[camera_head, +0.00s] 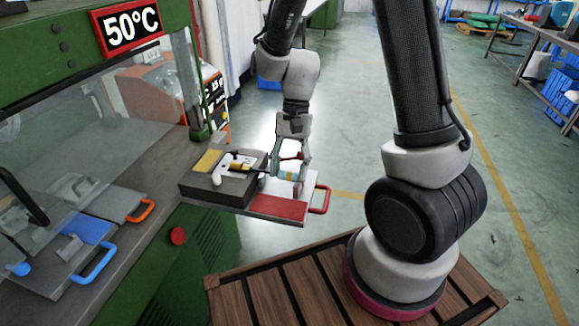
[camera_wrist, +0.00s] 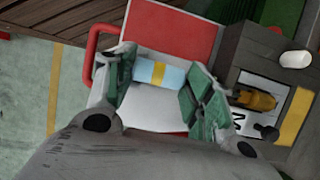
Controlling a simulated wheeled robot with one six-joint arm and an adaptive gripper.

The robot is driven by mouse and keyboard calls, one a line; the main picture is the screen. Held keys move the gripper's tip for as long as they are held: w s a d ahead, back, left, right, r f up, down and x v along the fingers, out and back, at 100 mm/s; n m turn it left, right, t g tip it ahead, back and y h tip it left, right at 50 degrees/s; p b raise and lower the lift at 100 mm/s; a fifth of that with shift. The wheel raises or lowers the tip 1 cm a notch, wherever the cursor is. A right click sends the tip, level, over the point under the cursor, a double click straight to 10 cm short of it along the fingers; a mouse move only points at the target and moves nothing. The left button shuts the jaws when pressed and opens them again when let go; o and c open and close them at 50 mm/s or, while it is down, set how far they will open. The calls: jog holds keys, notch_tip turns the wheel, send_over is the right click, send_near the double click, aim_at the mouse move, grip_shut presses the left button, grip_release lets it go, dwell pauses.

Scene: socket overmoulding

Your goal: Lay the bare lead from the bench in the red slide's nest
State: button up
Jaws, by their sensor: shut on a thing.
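The red slide (camera_head: 277,207) is drawn out of the green machine, its red handle (camera_head: 320,198) at the right. In the wrist view its red plate (camera_wrist: 175,32) lies under my gripper. A dark block at its inner end carries a white plate with a yellow part (camera_wrist: 258,100) and a black piece (camera_wrist: 266,131). My gripper (camera_head: 290,172) is over the pale section of the slide. Its green fingers are closed on a light-blue piece with a yellow band (camera_wrist: 158,73). I cannot tell whether this piece and the yellow part are one lead, or whether it touches the slide.
The green machine (camera_head: 190,255) shows a 50°C display (camera_head: 130,25). A blue-handled slide (camera_head: 75,250) and an orange-handled slide (camera_head: 115,203) sit on its bed at the left. A slatted wooden surface (camera_head: 290,295) is below my arm. Open floor lies to the right.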

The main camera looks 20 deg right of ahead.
jog(key=shift+s+f, duration=0.1)
jog(key=o, duration=1.1)
jog(key=v, duration=1.2)
